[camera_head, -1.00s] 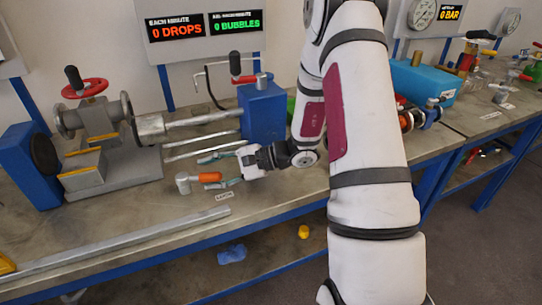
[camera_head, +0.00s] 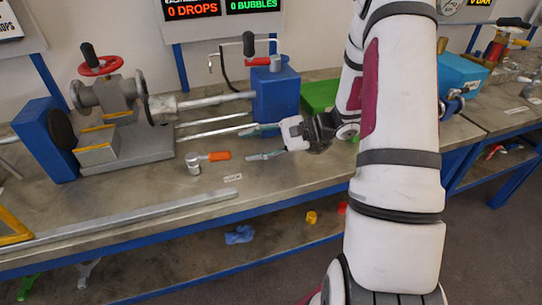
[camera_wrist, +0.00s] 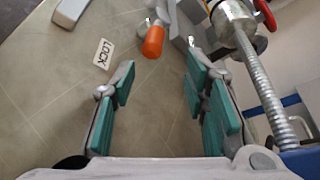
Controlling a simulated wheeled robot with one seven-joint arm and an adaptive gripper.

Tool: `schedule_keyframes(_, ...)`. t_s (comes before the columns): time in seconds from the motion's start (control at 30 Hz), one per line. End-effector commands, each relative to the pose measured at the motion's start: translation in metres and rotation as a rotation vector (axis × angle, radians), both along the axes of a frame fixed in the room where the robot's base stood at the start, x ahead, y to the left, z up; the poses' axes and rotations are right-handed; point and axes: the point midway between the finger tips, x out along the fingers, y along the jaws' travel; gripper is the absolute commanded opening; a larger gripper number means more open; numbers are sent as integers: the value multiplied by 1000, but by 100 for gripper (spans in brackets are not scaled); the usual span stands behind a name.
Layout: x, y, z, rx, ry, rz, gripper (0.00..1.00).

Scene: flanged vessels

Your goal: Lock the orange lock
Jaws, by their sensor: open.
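The orange lock has an orange handle (camera_head: 219,156) and a grey metal body (camera_head: 194,163), and sits on the bench beside a white LOCK label (camera_head: 233,177). In the wrist view the orange handle (camera_wrist: 153,42) lies beyond the fingertips, a little right of the LOCK label (camera_wrist: 103,53). My gripper (camera_head: 264,143) is open and empty, just right of the handle and apart from it. In the wrist view its green-padded fingers (camera_wrist: 158,78) are spread wide with bare bench between them.
A grey vise-like rig with a red handwheel (camera_head: 101,66) stands behind and left, with rods running to a blue block (camera_head: 275,93). A long metal bar (camera_head: 120,238) lies along the bench front.

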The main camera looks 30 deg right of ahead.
Motion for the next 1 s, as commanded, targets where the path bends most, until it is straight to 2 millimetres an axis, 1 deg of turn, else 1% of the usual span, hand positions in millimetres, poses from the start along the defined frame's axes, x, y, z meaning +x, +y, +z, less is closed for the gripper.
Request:
schedule_keyframes(0.03, -5, -9, 3, -1, -1, -3, 41)
schedule_keyframes(0.27, -25, -43, 14, -1, -1, -3, 41)
schedule_keyframes(0.4, -33, -22, 31, -50, 7, 72, 41)
schedule_keyframes(0.67, -51, 12, 58, -152, 21, 200, 41)
schedule_keyframes(1.0, -84, 53, 91, -314, 28, 369, 41)
